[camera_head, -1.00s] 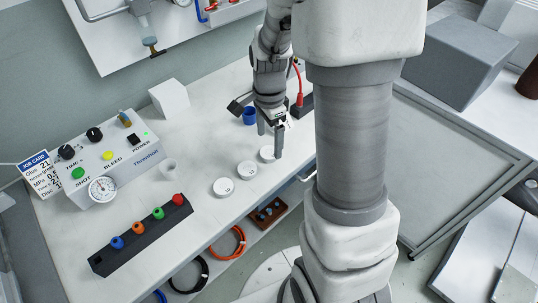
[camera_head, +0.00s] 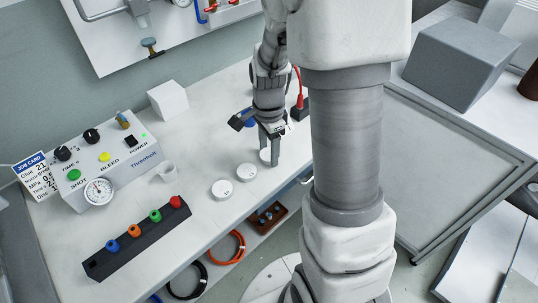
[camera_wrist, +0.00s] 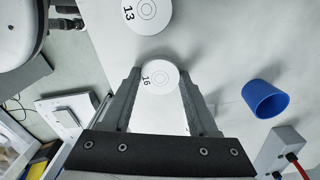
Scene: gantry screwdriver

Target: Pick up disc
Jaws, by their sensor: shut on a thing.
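A white disc marked 16 (camera_wrist: 159,78) lies between my gripper's fingers in the wrist view. In the head view this disc (camera_head: 265,156) is the rearmost of a row of three and is partly hidden by the fingers. My gripper (camera_head: 270,154) points down at the bench and is shut on the disc. Whether the disc is clear of the bench top cannot be told. A second white disc, marked 13 (camera_wrist: 147,12), is just ahead in the wrist view. Two other discs (camera_head: 246,171) (camera_head: 222,189) lie flat on the bench in the head view.
A blue cup (camera_wrist: 265,99) stands beside my gripper, close to a box with a red cable (camera_wrist: 288,150). A white cup (camera_head: 168,173), a control box (camera_head: 118,160) and a dark rack with coloured knobs (camera_head: 135,240) are farther left. The bench edge is close on the right.

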